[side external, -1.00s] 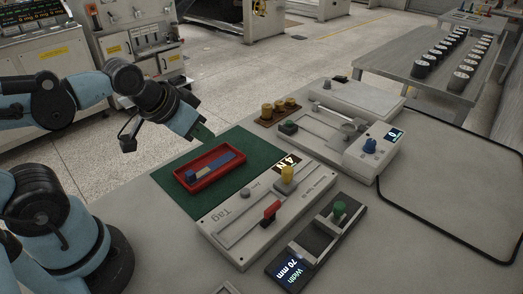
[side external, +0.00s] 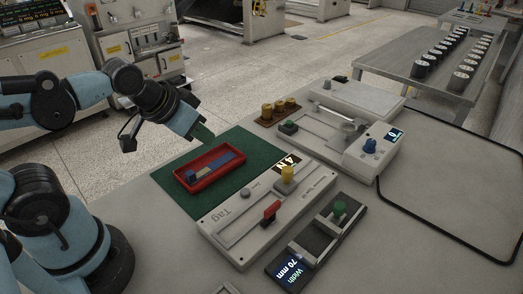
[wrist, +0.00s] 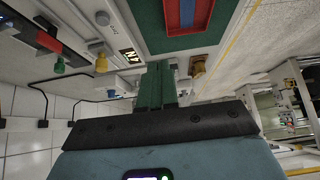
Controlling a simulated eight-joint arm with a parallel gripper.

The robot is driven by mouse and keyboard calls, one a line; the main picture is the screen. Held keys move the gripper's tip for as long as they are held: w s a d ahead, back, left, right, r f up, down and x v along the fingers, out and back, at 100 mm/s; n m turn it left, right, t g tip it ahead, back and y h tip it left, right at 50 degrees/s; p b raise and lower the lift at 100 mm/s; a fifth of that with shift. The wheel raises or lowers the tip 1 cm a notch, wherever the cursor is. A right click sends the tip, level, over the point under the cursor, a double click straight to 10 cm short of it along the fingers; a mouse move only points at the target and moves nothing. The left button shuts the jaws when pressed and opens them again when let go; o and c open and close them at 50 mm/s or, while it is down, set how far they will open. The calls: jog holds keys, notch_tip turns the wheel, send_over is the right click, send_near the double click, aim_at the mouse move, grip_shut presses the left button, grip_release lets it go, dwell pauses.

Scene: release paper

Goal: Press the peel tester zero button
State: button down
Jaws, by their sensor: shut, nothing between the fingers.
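A long white unit (side external: 225,225) with a "4 N" display (side external: 289,162) stands in the middle of the table and looks like the peel tester. It carries a round grey button (side external: 246,194), a yellow knob (side external: 288,175) and a red handle (side external: 271,210). My gripper (side external: 207,137) is shut and empty, above the far left edge of the green mat, apart from the unit. Its green fingers (wrist: 157,85) are together in the wrist view.
A red tray (side external: 184,183) with a blue and tan strip lies on the green mat (side external: 240,143). A width gauge (side external: 289,270) with a green knob is in front. A white unit (side external: 365,160) with a blue knob and brass weights (side external: 279,108) stand behind.

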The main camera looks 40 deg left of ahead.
dwell(0.4)
jog(key=m+t+y, duration=0.1)
jog(key=m+t, duration=0.1)
jog(key=m, duration=0.6)
send_over(243, 195)
jog(key=shift+r, duration=0.3)
jog(key=shift+f, duration=0.1)
jog(key=shift+f, duration=4.3)
jog(key=shift+f, duration=0.15)
jog(key=shift+f, duration=0.3)
